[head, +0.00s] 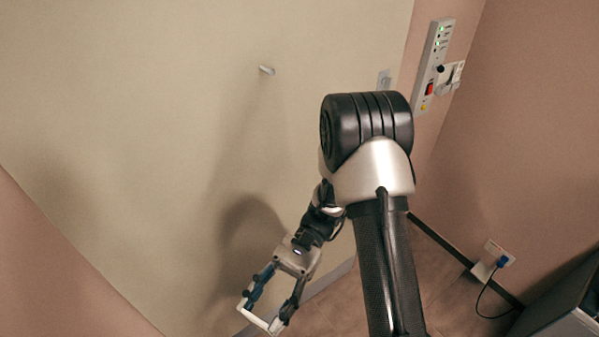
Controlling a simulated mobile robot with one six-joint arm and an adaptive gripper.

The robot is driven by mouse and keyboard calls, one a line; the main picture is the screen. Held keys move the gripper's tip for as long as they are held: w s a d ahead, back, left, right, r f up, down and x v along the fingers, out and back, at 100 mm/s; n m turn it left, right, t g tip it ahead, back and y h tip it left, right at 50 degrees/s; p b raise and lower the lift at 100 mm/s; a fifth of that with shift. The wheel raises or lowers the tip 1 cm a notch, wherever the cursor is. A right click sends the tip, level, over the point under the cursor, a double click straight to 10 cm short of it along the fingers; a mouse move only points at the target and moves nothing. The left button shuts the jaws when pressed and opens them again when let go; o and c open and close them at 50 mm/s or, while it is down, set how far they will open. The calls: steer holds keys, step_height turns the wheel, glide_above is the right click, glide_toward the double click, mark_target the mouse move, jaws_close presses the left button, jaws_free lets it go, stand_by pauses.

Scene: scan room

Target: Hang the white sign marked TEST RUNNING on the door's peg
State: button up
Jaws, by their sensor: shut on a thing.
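The peg (267,70) is a short, light-coloured stub that sticks out of the upper part of the pale door (130,110). My gripper (264,308) is low in the head view, well below the peg and in front of the door's lower part. It is shut on a thin white piece (260,322), seen nearly edge-on at the fingertips. This looks like the sign, but its face and any lettering are hidden. The peg is bare.
A wall panel (434,62) with green lights and a red switch is at the upper right, beside a small door plate (384,80). A dark-sided cabinet (570,305) stands at the lower right.

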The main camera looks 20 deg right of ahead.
steer(key=w+r+m+t+y+p, duration=0.2)
steer(key=w+r+m+t+y, duration=0.1)
steer(key=w+r+m+t, duration=1.1)
steer(key=w+d+r+m+t+h+p, duration=0.1)
steer(key=w+d+r+m+t+h, duration=0.45)
steer(key=d+r, duration=0.2)
steer(key=w+d+r+m+t+h, duration=0.45)
steer(key=d+r+t, duration=0.25)
steer(key=r, duration=0.2)
steer(key=shift+n+g+h, duration=0.25)
steer(key=shift+n+h, duration=0.05)
steer(key=shift+n, duration=0.2)
steer(key=shift+b+x, duration=0.9)
steer(key=shift+x, duration=4.3)
steer(key=shift+r, duration=0.1)
steer(key=o, duration=1)
steer(key=shift+c, duration=0.2)
